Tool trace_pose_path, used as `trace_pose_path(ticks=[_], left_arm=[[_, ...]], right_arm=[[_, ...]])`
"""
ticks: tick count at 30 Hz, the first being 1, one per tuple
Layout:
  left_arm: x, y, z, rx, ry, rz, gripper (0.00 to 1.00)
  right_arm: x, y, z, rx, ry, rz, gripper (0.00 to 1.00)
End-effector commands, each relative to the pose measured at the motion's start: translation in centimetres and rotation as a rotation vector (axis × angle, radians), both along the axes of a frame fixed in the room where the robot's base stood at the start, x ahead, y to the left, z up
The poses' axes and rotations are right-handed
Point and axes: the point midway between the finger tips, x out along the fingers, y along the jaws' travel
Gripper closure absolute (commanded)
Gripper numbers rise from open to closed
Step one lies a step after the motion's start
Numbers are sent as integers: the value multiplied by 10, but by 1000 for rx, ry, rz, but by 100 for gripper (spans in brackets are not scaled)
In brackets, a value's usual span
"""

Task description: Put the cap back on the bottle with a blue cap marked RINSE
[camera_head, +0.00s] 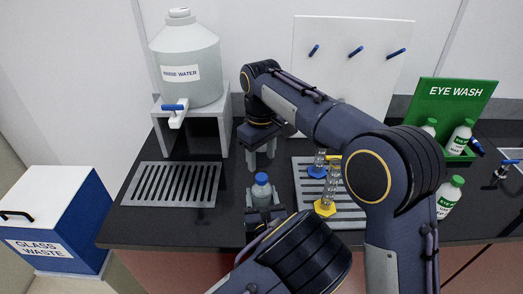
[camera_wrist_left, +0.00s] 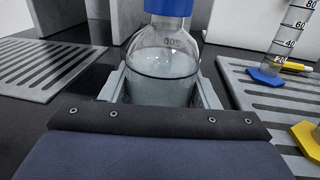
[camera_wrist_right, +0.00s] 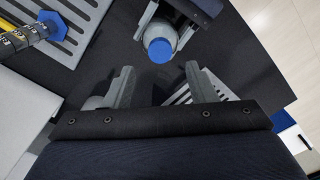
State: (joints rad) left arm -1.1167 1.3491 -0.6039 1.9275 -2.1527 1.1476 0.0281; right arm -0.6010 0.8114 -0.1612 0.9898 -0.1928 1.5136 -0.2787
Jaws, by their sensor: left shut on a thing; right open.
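The bottle (camera_head: 262,191) is clear with grey contents and stands upright on the dark bench. It also shows in the left wrist view (camera_wrist_left: 165,75). A blue cap (camera_head: 261,178) sits on its neck; it fills the top edge of the left wrist view (camera_wrist_left: 168,6) and shows from above in the right wrist view (camera_wrist_right: 160,50). I cannot read any RINSE marking or tell how tight the cap is. My left gripper (camera_head: 262,205) is shut around the bottle body. My right gripper (camera_head: 261,157), also in its own wrist view (camera_wrist_right: 161,88), is open, empty, and behind the bottle.
Cylinders with a blue base (camera_head: 317,171) and a yellow base (camera_head: 325,208) stand on the right grating. A rinse water tank (camera_head: 187,65) on a grey stand is back left. An eye wash station (camera_head: 452,105) is at right. The left grating (camera_head: 171,184) is clear.

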Motion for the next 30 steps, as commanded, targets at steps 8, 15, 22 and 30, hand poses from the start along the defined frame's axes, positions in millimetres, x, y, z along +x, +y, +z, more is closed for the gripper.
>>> trace_pose_path(ticks=[8, 15, 22, 30], left_arm=[[0, 0, 0, 0, -1, 0, 100], [0, 0, 0, 0, -1, 0, 100], [0, 0, 0, 0, -1, 0, 100], [0, 0, 0, 0, -1, 0, 100]], right_arm=[[-1, -1, -44, -2, 4, -1, 49], [0, 0, -62, 1, 1, -1, 49], [0, 0, -63, 0, 0, -1, 49], [0, 0, -63, 0, 0, -1, 76]])
